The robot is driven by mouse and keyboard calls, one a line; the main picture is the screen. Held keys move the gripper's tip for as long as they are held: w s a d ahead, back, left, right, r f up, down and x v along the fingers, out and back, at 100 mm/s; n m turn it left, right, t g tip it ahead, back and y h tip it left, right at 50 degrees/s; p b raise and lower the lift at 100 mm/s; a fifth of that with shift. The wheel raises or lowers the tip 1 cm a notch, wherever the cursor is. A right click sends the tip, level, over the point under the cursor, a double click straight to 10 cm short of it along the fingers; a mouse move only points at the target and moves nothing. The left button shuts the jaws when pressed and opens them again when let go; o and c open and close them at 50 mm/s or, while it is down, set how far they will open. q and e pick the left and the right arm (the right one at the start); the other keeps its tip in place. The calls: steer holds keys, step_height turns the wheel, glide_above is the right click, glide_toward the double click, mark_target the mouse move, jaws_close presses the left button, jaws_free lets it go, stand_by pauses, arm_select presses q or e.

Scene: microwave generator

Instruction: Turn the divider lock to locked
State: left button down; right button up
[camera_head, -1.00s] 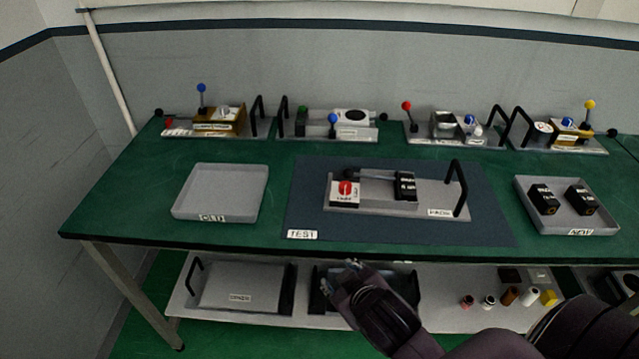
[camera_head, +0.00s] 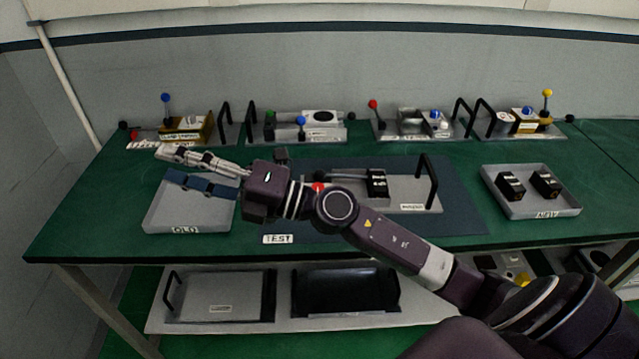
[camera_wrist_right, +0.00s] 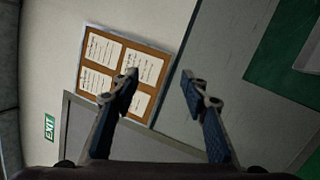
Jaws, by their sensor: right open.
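A device (camera_head: 415,196) on a grey plate with a black handle sits on the dark test mat (camera_head: 460,210). A black block (camera_head: 377,183) and a grey bar show on it. A small part of its red round knob (camera_head: 318,187) shows just above my right arm, which hides the rest of that end. I cannot tell which part is the divider lock or read its setting. My right gripper (camera_head: 166,165) is open and empty, left of the device above the OLD tray. The right wrist view (camera_wrist_right: 158,75) shows nothing between its fingers. My left gripper is out of view.
The OLD tray (camera_head: 160,220) is at left; the NEW tray (camera_head: 560,203) at right holds two black blocks. Several lever devices line the back, including one with a blue ball lever (camera_head: 166,98). A pinboard (camera_wrist_right: 150,65) hangs beyond the gripper.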

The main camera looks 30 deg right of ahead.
steer(key=w+d+f+n+g+h, duration=0.1)
steer(key=d+f+n+g+h, duration=0.1)
steer(key=f+n+g+h, duration=0.3)
steer(key=w+d+f+n+g, duration=0.1)
steer(key=d+f+n+g, duration=0.15)
steer(key=f, duration=0.45)
steer(key=d+f+m+g+h, duration=0.2)
steer(key=d+h, duration=0.8)
steer(key=d, duration=1.6)
steer(key=shift+n, duration=0.35)
steer(key=x, duration=0.3)
steer(key=p+x, duration=0.1)
steer(key=x, duration=0.2)
steer(key=p+x, duration=0.1)
steer(key=x, duration=0.1)
steer(key=shift+d+f, duration=0.2)
steer(key=shift+f, duration=0.3)
jaws_close()
